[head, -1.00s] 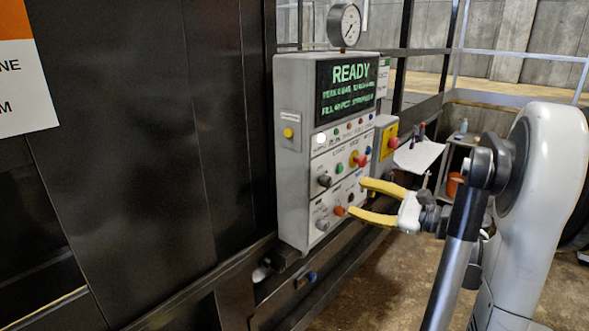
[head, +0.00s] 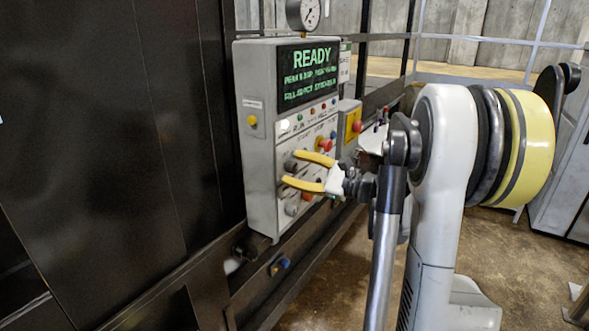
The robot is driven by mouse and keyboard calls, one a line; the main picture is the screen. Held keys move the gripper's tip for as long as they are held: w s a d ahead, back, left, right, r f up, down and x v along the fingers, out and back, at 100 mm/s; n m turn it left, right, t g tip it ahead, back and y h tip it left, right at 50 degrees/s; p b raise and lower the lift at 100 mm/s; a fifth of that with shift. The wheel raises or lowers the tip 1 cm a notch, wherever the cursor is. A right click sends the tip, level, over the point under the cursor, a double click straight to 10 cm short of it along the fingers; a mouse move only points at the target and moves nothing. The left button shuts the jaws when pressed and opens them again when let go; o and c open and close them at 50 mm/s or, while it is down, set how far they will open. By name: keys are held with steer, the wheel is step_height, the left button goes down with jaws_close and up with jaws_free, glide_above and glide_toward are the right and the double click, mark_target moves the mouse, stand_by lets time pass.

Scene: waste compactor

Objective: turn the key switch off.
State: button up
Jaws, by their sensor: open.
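The grey control panel (head: 256,180) stands left of centre in the head view, with a lit screen reading READY above rows of lamps, buttons and knobs. A dark knob (head: 290,165) sits at the left of the middle row and a grey knob (head: 292,209) sits low on the panel. I cannot tell which of them is the key switch, as the labels are too small to read. My gripper (head: 291,167) has yellow fingers spread open. Its fingertips appear above and below the dark knob; contact cannot be told. The fingers hide part of the panel's lower controls.
A pressure gauge (head: 304,13) stands on top of the panel. A yellow box with a red button (head: 356,126) is just right of it. A dark rail (head: 290,262) runs below the panel. Open floor (head: 335,300) lies to the right of the rail.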

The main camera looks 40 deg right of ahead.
jaws_close()
steer(key=n+b, duration=0.1)
steer(key=n, duration=0.4)
steer(key=shift+n, duration=0.3)
steer(key=n+b, duration=0.1)
steer(key=n, duration=0.4)
steer(key=shift+n, duration=0.7)
